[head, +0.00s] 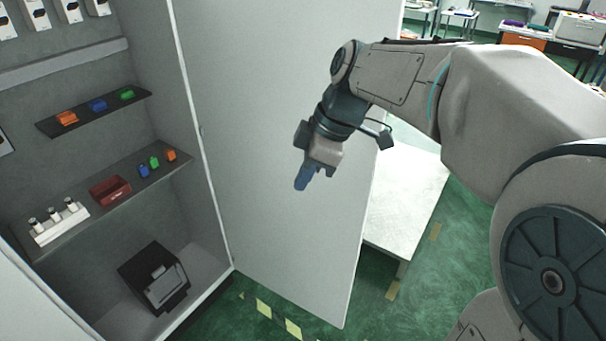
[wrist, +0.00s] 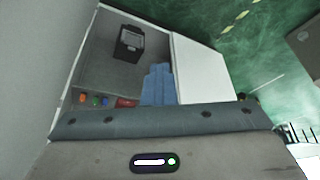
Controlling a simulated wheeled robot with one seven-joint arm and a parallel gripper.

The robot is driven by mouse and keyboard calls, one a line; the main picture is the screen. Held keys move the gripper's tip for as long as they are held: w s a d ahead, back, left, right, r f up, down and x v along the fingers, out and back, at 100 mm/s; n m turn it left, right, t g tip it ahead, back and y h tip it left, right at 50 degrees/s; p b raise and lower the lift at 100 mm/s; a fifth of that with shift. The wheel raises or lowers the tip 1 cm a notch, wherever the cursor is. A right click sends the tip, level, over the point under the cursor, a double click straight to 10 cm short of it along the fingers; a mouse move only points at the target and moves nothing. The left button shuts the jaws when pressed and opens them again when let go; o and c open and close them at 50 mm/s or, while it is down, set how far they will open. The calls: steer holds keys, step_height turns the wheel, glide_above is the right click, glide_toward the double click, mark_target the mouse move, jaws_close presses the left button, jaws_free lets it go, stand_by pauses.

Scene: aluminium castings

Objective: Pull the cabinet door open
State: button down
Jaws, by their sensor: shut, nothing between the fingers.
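The cabinet door (head: 275,150) stands wide open, swung out to the right of the cabinet (head: 215,215), with its inner face towards me. My gripper (head: 302,183) is in front of that face, fingers pointing down and left, shut and empty. Whether it touches the door cannot be told. In the wrist view the blue fingers (wrist: 158,85) are together against the cabinet interior, and a pale panel that looks like the door (wrist: 30,60) fills the left side. The door's handle is not visible.
Inside the cabinet, shelves (head: 90,113) hold small coloured parts, a red box (head: 110,191) and a white block (head: 58,222). A black device (head: 155,278) sits on its floor. Another white panel (head: 35,300) is at lower left. A white table (head: 405,205) stands behind the door.

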steer(key=c, duration=2.2)
jaws_free()
steer(key=c, duration=1.4)
jaws_free()
steer(key=b+v, duration=0.1)
steer(key=v, duration=1.2)
steer(key=shift+r, duration=0.4)
steer(key=shift+s+d+f, duration=0.1)
steer(key=shift+s, duration=0.05)
steer(key=s+d+f+m+t+h, duration=0.1)
steer(key=s+d+f+m, duration=0.1)
steer(key=s+f+m, duration=0.2)
steer(key=s+d+f+m+t+h, duration=0.1)
steer(key=s+d+f+m+h, duration=0.1)
steer(key=s+f+m, duration=0.2)
steer(key=s+d+f+m+t+h, duration=0.1)
steer(key=s+f+m, duration=0.3)
steer(key=f+m, duration=0.4)
step_height(320, 180, down, 6)
steer(key=shift+d+m+h, duration=0.3)
steer(key=shift+d+m, duration=0.1)
steer(key=shift+d, duration=0.3)
